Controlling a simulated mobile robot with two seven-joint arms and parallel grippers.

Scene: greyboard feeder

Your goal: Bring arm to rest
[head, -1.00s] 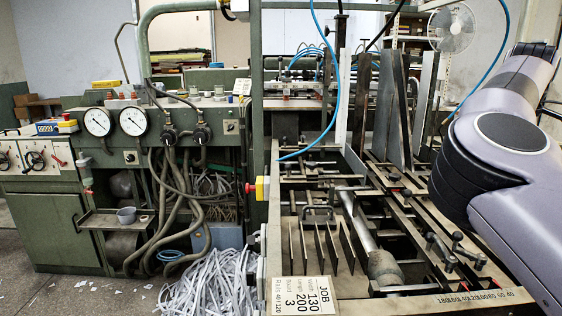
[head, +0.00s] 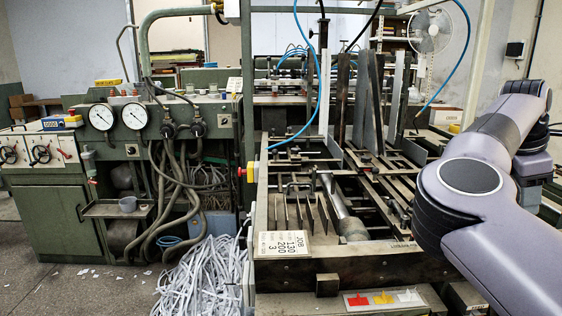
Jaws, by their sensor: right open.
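My right arm (head: 490,190) comes in from the lower right. Its large rounded elbow joint stands in front of the machine's right side, and the forearm reaches up and back to the right. My right gripper (head: 528,196) shows only in small part, low behind the arm's links. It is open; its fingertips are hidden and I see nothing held. My left arm and gripper are not in view.
The feeder machine (head: 330,268) with upright metal plates fills the middle. A job card (head: 284,247) lies on its front left corner. A tray (head: 352,302) with red, yellow and white pieces is below. Paper strips (head: 205,278) heap on the floor. A fan (head: 430,32) stands behind.

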